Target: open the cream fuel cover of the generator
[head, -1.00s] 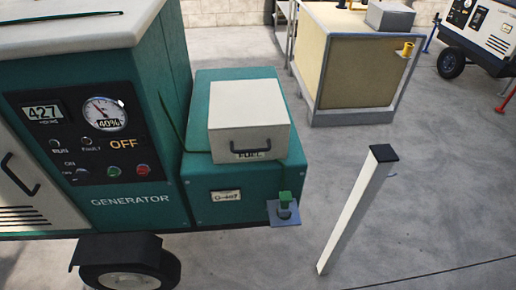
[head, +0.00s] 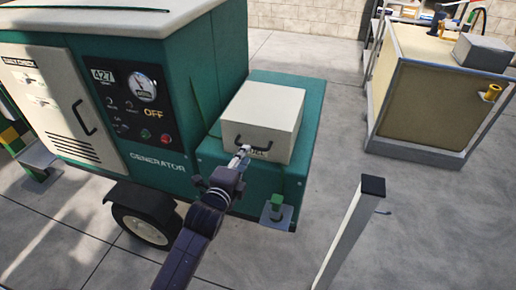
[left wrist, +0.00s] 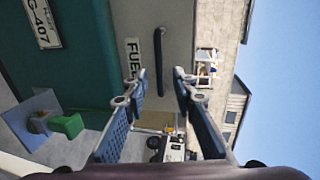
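The cream fuel cover (head: 262,108) sits closed, like a box, on the green side housing of the generator (head: 180,100). Its dark handle (head: 268,146) is on the front face, above a FUEL label. My left gripper (head: 243,157) is in front of the cover, close to the handle's left part. In the left wrist view my left gripper (left wrist: 158,85) is open, its two fingers apart. The handle (left wrist: 158,62) shows beyond the fingertips, roughly in line with the gap, and looks clear of them. My right gripper is not in view.
A green block on a small grey bracket (head: 276,211) juts from the housing below the cover. A white post with a black cap (head: 350,232) stands to the right. A tan tank (head: 425,95) stands further back. Grey floor between them is free.

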